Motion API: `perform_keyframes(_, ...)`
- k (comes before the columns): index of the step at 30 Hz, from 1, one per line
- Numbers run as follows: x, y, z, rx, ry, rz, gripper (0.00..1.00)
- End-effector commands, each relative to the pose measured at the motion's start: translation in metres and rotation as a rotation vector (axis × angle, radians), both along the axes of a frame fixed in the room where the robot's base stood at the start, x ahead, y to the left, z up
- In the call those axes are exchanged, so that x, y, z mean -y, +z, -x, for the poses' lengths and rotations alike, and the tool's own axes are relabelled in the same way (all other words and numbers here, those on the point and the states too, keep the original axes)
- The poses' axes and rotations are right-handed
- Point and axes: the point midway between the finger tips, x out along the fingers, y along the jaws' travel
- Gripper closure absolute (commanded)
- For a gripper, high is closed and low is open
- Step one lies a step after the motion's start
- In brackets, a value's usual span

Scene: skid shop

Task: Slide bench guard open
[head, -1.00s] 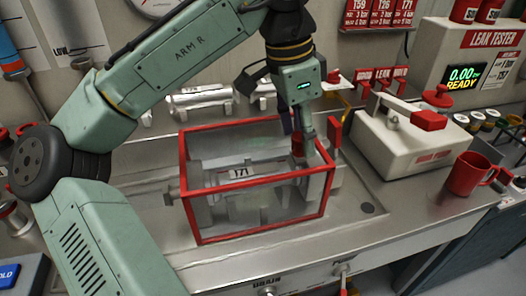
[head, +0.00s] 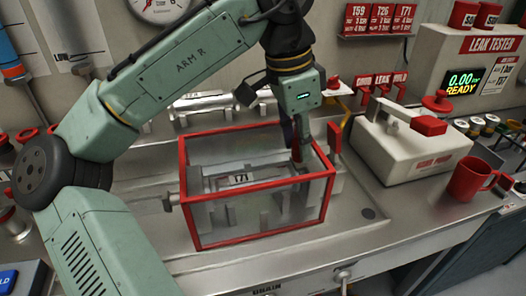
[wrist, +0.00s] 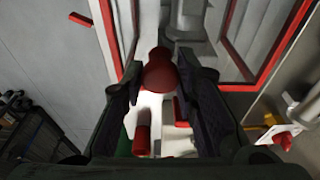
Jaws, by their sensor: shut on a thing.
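The bench guard (head: 262,238) is a clear box with a red frame on the steel bench. It stands around a fixture holding a part labelled 171 (head: 238,178). My gripper (head: 300,152) points down at the guard's far right corner, partly hidden behind the frame. In the wrist view, a round red knob (wrist: 158,72) sits between the two dark fingers of my gripper (wrist: 160,95), and the fingers are shut on it. The red guard frame (wrist: 272,50) runs along the upper right there. How the knob joins the guard is hidden.
A white leak-test unit (head: 410,145) with a red-gripped lever and a red mug (head: 468,180) stand to the right. A red upright block (head: 334,138) is close to the guard's right. Silver cylinders (head: 215,105) lie behind. Bare bench shows at the front.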

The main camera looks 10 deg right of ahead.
Motion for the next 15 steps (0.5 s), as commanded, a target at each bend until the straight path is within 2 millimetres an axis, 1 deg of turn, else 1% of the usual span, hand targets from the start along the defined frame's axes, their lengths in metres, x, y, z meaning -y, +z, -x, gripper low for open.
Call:
perform_keyframes(7,-0.004,0.001,0.000,0.001,0.001,0.001,0.89)
perform_keyframes(15,-0.023,0.001,0.000,0.001,0.002,0.001,0.89)
